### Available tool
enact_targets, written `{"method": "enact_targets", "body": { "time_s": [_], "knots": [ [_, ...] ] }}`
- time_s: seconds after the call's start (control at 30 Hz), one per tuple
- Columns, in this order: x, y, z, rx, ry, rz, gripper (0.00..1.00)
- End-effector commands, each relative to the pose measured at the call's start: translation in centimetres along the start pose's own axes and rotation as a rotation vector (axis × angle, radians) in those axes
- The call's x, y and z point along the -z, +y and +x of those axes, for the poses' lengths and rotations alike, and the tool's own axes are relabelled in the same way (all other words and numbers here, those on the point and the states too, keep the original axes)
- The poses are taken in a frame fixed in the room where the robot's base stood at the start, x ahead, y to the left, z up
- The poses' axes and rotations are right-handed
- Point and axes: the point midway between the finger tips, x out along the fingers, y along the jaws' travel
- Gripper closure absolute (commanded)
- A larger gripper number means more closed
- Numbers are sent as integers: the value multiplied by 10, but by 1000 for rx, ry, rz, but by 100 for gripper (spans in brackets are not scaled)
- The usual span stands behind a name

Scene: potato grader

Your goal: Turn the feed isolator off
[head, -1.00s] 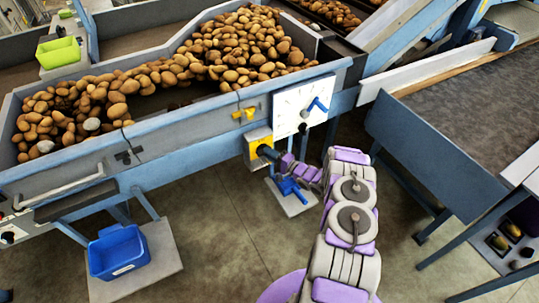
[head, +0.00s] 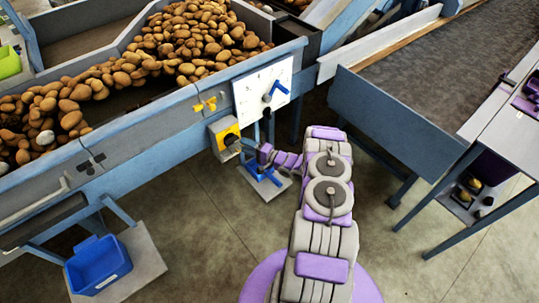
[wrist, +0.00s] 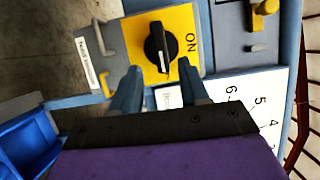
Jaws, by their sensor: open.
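The feed isolator is a yellow plate with a black rotary knob, on a grey box on the grader's side. In the head view the isolator (head: 225,133) is partly hidden by my gripper (head: 242,146), which is right in front of it. In the wrist view the yellow plate (wrist: 182,22) bears the word ON at its right, turned sideways. The black knob (wrist: 158,42) lies upright in the picture, its white mark toward the lower end. My gripper (wrist: 159,70) is open, one finger on each side below the knob. Contact with the knob cannot be told.
A white scale plate (head: 249,95) with a blue lever (head: 276,91) is just right of the isolator. A yellow latch (head: 205,104) is above it. A blue bin (head: 98,266) stands at lower left. A conveyor (head: 400,115) is at right.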

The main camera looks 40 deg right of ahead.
Motion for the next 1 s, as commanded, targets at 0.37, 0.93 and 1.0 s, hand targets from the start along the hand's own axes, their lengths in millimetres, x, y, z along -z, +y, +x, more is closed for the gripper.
{"method": "enact_targets", "body": {
  "time_s": [0.37, 0.93, 1.0],
  "knots": [
    [2, 0, -85, -4, 5, 0, 55],
    [2, 2, -129, -3, 2, 0, 55],
    [2, 2, -129, -3, 2, 0, 55]
  ]
}}
